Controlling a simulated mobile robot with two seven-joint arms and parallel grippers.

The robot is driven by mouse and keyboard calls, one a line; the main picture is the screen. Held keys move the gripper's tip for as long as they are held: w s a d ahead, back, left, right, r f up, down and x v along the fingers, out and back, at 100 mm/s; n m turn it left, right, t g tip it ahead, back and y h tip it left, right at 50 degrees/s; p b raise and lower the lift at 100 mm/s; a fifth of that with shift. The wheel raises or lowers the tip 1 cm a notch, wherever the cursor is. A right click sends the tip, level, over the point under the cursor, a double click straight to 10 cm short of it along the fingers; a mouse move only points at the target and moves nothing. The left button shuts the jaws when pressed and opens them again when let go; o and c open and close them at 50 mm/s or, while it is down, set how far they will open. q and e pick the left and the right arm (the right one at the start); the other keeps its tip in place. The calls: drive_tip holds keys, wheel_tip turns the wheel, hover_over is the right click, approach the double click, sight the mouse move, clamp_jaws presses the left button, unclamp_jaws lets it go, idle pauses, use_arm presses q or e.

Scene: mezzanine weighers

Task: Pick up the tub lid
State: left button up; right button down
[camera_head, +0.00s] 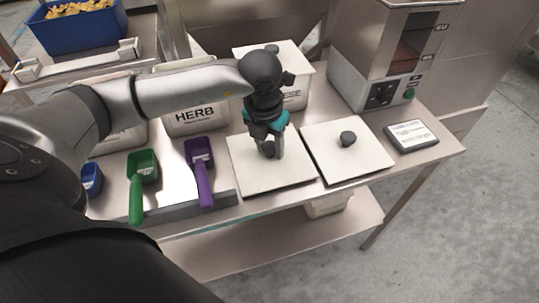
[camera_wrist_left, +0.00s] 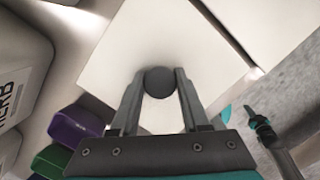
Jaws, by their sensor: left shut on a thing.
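The tub lid (camera_head: 290,178) is a flat cream-white square with a dark round knob, in front of the tubs in the head view. It fills much of the left wrist view (camera_wrist_left: 195,40), its knob (camera_wrist_left: 159,82) between the fingers. My left gripper (camera_head: 268,150) points down over the lid and is shut on the knob. The lid looks level; whether it touches the bench is unclear. A second white lid (camera_head: 365,160) with a dark knob lies just right of it. What looks like my right gripper (camera_wrist_left: 258,122) shows small in the left wrist view, fingers unclear.
A purple scoop (camera_head: 204,172) and a green scoop (camera_head: 138,180) lie to the left. White tubs stand behind, one marked HERB (camera_head: 195,116). A steel machine (camera_head: 375,70) stands at back right, and a small sign plate (camera_head: 412,136) lies near the right end.

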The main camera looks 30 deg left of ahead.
use_arm(q)
clamp_jaws()
drive_tip(key=shift+r, duration=0.15)
